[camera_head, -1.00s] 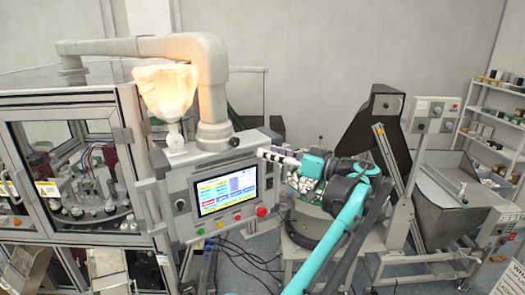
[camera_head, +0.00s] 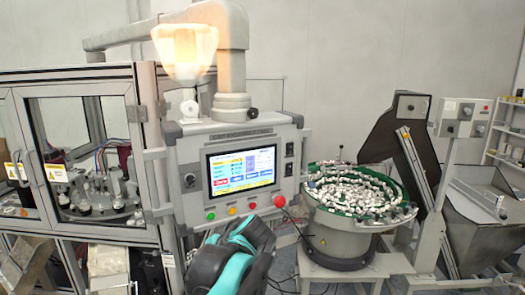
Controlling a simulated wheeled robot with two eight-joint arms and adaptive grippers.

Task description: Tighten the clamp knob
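I cannot pick out the clamp knob with certainty. A small white round fitting (camera_head: 189,108) stands under the glowing lamp (camera_head: 186,52), beside the top of the control panel (camera_head: 238,132). A teal and black arm of mine rises from the bottom centre, in front of the panel's lower edge. Its gripper fingers do not show. No other arm or gripper of mine is in view.
A bowl feeder (camera_head: 342,240) full of small white parts stands right of the panel. Behind it are a black inclined conveyor (camera_head: 412,150) and a metal hopper (camera_head: 485,215). A glass-doored machine (camera_head: 85,150) fills the left. Cables hang below the panel.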

